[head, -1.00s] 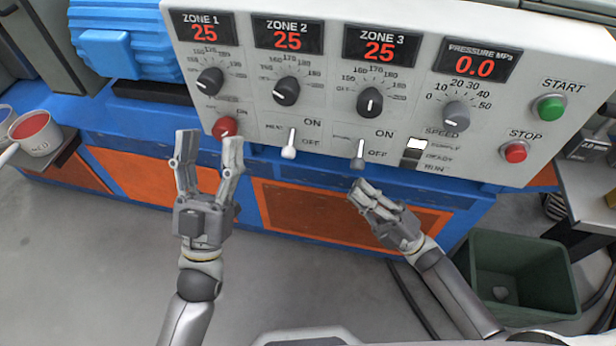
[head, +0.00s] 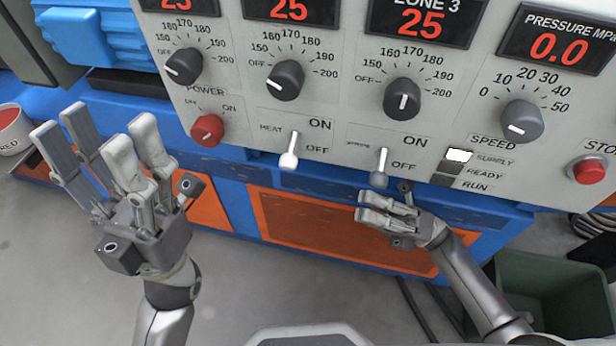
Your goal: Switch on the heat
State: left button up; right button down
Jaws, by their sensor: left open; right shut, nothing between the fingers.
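The heat switch (head: 290,152) is a lever with a white tip on the pale control panel, beside the HEAT label. Its tip points down, toward OFF. My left gripper (head: 102,142) is open and empty, left of the red power knob (head: 207,129) and well apart from the heat switch. My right gripper (head: 366,207) is shut and empty, below a second lever switch with a grey tip (head: 380,166), which also points down. It lies lower right of the heat switch, apart from it.
Three dark zone dials (head: 285,80) and a speed dial (head: 522,121) stick out above the switches. A red stop button (head: 588,171) is at the right. A green bin (head: 550,290) stands on the floor lower right. A red-filled cup (head: 10,128) is at the far left.

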send_near(292, 150)
jog(key=s+a+r, duration=0.2)
jog(key=s+a, duration=0.1)
jog(key=a, duration=0.3)
jog(key=shift+w+d+r+b, duration=0.1)
jog(key=shift+w+d+b, duration=0.1)
jog(key=shift+b, duration=0.1)
jog(key=shift+w, duration=0.15)
